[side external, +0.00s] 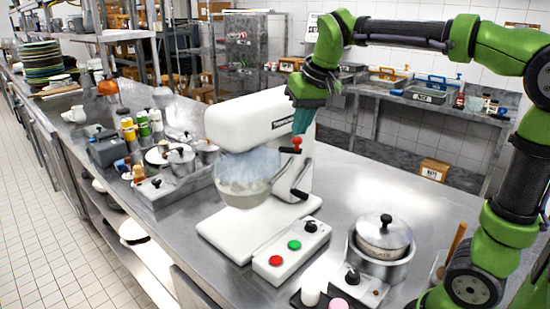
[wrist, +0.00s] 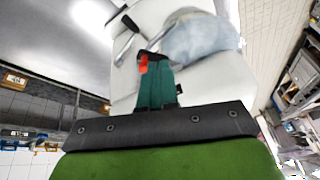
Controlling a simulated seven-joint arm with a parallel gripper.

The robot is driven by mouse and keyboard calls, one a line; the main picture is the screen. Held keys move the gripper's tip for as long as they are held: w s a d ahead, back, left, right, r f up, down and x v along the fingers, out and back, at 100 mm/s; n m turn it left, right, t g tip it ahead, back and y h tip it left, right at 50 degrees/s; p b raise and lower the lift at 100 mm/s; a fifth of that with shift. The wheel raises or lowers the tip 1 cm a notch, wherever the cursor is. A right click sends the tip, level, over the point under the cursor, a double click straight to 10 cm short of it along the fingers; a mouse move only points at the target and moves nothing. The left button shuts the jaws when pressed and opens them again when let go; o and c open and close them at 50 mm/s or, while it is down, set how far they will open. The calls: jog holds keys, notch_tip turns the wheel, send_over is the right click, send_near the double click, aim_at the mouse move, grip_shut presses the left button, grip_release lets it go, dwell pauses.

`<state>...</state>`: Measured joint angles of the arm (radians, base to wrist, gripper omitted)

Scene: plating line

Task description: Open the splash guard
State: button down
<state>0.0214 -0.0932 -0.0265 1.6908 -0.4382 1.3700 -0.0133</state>
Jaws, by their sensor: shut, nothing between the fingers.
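A white stand mixer (side external: 270,130) stands on the steel counter. Its translucent bluish splash guard (side external: 252,165) sits around the upper part of the bowl (side external: 243,192), under the mixer head. It also shows in the wrist view (wrist: 198,40). My gripper (side external: 300,128) is at the right side of the mixer head, pointing down, with its teal fingers shut and empty. In the wrist view the fingers (wrist: 156,85) are next to a red lever knob (wrist: 143,64); I cannot tell whether they touch it. The fingers are apart from the splash guard.
A control box (side external: 291,250) with red, green and black buttons is in front of the mixer. A lidded pot (side external: 383,240) stands to the right. A tray (side external: 172,188) with pots and bottles is at the left. The counter behind the lidded pot is clear.

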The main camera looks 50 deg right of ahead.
jog(key=w+d+r+m+g+h, duration=0.1)
jog(key=w+d+r+m+h, duration=0.15)
jog(key=r, duration=0.35)
jog(key=x, duration=1)
jog(key=shift+f+n+y, duration=0.2)
jog(key=shift+n+y, duration=0.15)
jog(key=shift+y, duration=0.1)
jog(key=shift+s+a, duration=0.1)
jog(key=shift+a, duration=0.15)
